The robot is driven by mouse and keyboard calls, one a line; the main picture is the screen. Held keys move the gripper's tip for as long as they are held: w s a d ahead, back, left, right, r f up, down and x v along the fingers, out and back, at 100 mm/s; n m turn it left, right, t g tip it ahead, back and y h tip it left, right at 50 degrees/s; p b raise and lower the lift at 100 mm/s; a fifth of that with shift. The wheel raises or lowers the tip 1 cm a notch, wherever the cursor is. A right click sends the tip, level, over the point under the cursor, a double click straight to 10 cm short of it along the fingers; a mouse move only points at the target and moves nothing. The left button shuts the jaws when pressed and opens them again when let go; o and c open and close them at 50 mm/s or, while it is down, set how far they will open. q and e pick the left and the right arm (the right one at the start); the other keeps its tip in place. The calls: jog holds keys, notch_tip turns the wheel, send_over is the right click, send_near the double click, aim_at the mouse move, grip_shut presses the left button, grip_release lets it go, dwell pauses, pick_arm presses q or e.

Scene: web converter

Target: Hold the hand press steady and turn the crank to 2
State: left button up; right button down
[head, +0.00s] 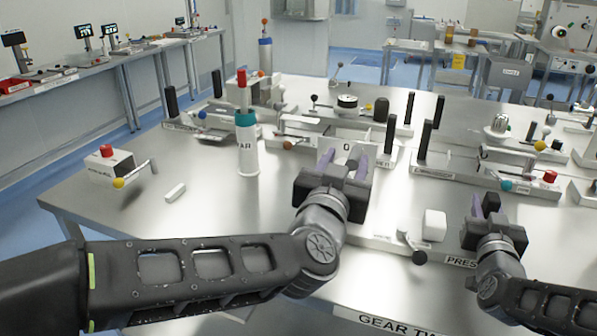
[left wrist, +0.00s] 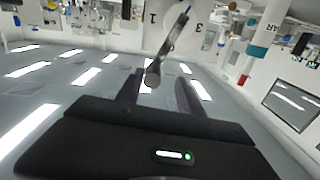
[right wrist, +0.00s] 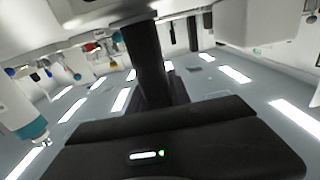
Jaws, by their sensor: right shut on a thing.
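The hand press has a pale base with a PRESS label (head: 460,262), a white block (head: 434,225) and a black-knobbed lever (head: 418,256). My right gripper (head: 485,206) is at its right end, shut on a dark upright post (right wrist: 143,48), seen in the right wrist view. My left gripper (head: 352,163) is left of and behind it, in front of a white plate (head: 347,147) marked 0. In the left wrist view, the crank (left wrist: 172,40) is a metal arm with a dark knob lying between the open fingers. The dial (left wrist: 178,18) shows 1 and 3; the 2 is not readable.
A white bottle with a teal collar (head: 247,150) stands left of my left gripper. A box with a red button (head: 107,165) and a small white block (head: 175,192) lie further left. Several fixtures with black posts line the back.

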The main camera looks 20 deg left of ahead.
pick_arm(q)
jog(key=s, duration=0.7)
jog(key=w+a+f+g+y, duration=0.1)
jog(key=w+a+f+y, duration=0.15)
jog(key=a, duration=1.05)
jog(key=w+a+f+g+y, duration=0.2)
jog(key=w+a+f, duration=0.15)
jog(key=a, duration=1.05)
jog(key=s+a+f+g+y, duration=0.1)
jog(key=s+a+f, duration=0.3)
jog(key=a, duration=0.5)
jog(key=shift+s+a+f+g, duration=0.15)
jog(key=shift+s+a+g, duration=0.05)
jog(key=shift+a+g, duration=0.1)
